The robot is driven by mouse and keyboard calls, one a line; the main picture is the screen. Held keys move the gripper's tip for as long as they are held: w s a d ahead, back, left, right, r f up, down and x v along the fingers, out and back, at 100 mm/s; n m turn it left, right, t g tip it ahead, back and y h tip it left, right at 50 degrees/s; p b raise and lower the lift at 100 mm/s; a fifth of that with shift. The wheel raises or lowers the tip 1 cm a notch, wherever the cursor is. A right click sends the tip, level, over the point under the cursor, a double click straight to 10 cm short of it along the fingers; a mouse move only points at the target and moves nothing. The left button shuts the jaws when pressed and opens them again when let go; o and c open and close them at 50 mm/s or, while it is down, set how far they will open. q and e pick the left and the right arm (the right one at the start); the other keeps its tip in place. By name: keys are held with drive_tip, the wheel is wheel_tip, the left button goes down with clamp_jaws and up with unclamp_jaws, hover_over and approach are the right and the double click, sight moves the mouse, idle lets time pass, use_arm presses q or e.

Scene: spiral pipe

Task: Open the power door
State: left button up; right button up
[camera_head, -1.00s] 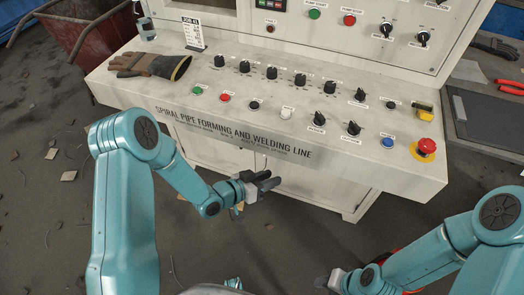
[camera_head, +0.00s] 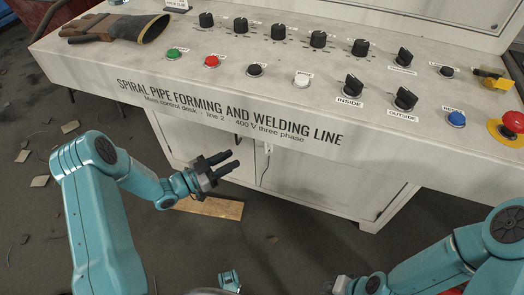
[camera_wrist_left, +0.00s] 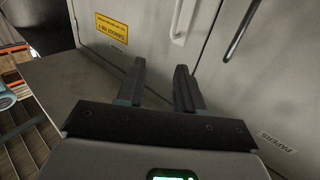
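The grey cabinet under the desk shows two doors in the left wrist view. The left door (camera_wrist_left: 145,45) carries a yellow danger label (camera_wrist_left: 124,28) and a pale upright handle (camera_wrist_left: 183,20) near the seam. The right door (camera_wrist_left: 275,75) has a dark handle (camera_wrist_left: 241,30) and a "PAPERS" label. My left gripper (camera_head: 235,161) is open and empty in front of the cabinet (camera_head: 315,185). In the left wrist view its fingers (camera_wrist_left: 160,67) are spread, with the pale handle beyond the tips, apart from them. My right gripper (camera_head: 328,285) is small at the bottom edge; its fingers are unclear.
The desk top (camera_head: 140,75) overhangs the cabinet and carries several knobs, buttons and a red emergency stop (camera_head: 513,121). A brown board (camera_head: 210,207) lies on the floor under my left gripper.

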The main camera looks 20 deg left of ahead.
use_arm(q)
wheel_tip(320, 180, down, 4)
drive_tip(key=s+a+b, duration=0.1)
drive_tip(key=a+b, duration=0.1)
drive_tip(key=a+b+x, duration=0.1)
drive_tip(key=b+x, duration=0.3)
drive_tip(key=x, duration=1.2)
drive_tip(key=shift+w+f+n+y, duration=0.2)
drive_tip(key=shift+w+n+y, duration=0.15)
drive_tip(key=shift+n+y, duration=0.05)
clamp_jaws()
drive_tip(key=shift+t, duration=0.3)
